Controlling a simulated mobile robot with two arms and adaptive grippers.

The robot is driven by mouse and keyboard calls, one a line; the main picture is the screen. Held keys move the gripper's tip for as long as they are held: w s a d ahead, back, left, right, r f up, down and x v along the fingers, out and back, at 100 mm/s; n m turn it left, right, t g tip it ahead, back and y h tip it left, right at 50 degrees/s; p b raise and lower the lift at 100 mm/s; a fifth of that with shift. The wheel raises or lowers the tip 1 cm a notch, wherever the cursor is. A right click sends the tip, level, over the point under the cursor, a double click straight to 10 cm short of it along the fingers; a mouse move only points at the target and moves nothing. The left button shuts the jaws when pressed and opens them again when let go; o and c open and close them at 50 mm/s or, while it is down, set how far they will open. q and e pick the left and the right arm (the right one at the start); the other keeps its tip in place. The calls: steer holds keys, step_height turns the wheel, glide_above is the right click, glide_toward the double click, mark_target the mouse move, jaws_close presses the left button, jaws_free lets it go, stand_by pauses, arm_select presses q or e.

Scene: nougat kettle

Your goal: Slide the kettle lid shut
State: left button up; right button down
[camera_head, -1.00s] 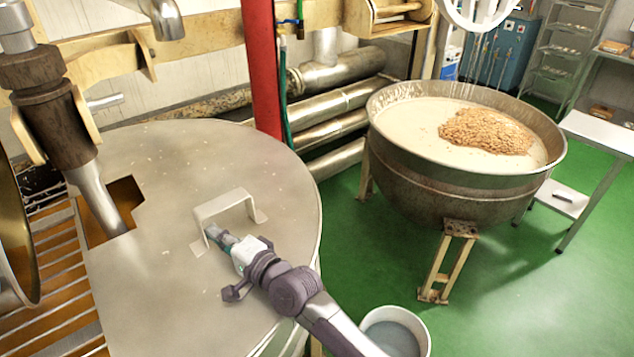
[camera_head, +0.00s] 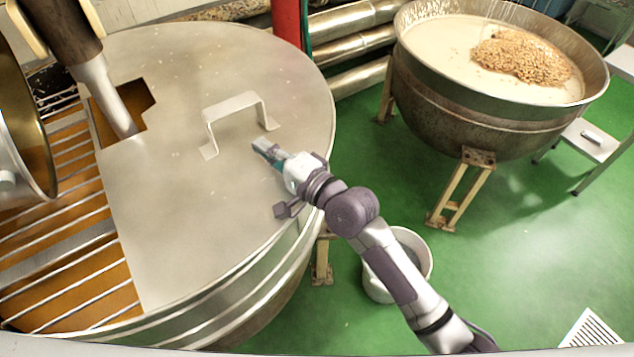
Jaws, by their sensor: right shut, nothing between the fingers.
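The kettle lid (camera_head: 190,200) is a flat grey metal plate over the right part of the kettle (camera_head: 245,325) at the left. It has a square notch on its left side and a raised strap handle (camera_head: 232,103). The left part of the kettle is uncovered, with bars (camera_head: 60,245) over orange-brown contents. My right gripper (camera_head: 262,147) is shut and empty, over the lid just to the lower right of the handle and apart from it. My left gripper is not in view.
A shaft (camera_head: 112,95) comes down through the lid's notch. A second large bowl (camera_head: 480,110) with cream mass and nuts stands at the upper right. A white bucket (camera_head: 415,262) is on the green floor beside the kettle. A red post (camera_head: 290,25) stands behind.

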steer(key=v, duration=0.4)
steer(key=shift+d+f+b, duration=0.3)
steer(key=shift+d+b, duration=0.1)
steer(key=shift+d, duration=0.1)
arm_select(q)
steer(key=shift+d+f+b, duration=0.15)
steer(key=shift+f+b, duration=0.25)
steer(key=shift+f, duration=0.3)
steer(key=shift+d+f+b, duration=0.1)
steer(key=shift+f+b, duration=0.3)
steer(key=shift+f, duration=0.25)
arm_select(e)
steer(key=v, duration=0.8)
steer(key=shift+r, duration=0.2)
